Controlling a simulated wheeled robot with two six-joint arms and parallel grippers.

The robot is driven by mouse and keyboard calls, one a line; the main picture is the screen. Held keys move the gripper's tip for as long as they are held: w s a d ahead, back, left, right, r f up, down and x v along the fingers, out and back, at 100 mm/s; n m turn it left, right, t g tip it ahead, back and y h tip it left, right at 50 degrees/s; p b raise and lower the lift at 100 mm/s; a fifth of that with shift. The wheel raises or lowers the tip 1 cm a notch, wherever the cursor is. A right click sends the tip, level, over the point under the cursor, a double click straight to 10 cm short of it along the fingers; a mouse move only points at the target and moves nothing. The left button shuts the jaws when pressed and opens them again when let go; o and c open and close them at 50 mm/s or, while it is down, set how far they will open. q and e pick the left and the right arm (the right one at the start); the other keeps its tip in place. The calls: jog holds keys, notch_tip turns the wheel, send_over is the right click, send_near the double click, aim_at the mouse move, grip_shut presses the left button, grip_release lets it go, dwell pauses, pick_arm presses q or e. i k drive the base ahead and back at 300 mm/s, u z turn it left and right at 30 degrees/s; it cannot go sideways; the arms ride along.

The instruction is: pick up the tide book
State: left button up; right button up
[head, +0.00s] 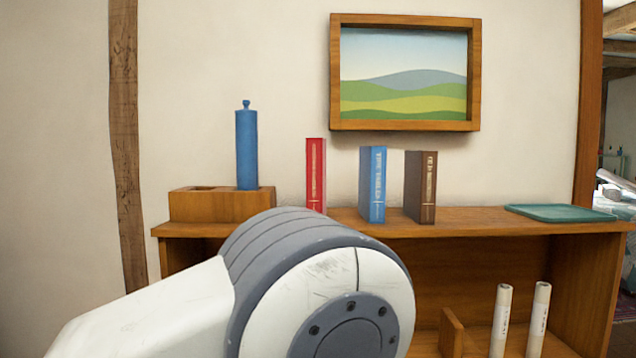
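Three books stand upright on the wooden shelf top (470,223): a red book (316,175), a blue book (373,184) and a brown book (421,187). A large white and grey link of my arm comes in from the lower left and covers part of the shelf front below the books. Neither of my grippers shows.
A wooden block holder (205,205) with a blue cylinder (247,150) stands left of the books. A flat green tray (560,213) lies at the right end. Two white rolls (519,320) stand on the lower shelf. A framed landscape picture (404,72) hangs above.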

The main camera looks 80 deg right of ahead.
aim_at(372, 183)
jog(key=z, duration=0.05)
jog(key=i, duration=0.9)
jog(key=z, duration=2.15)
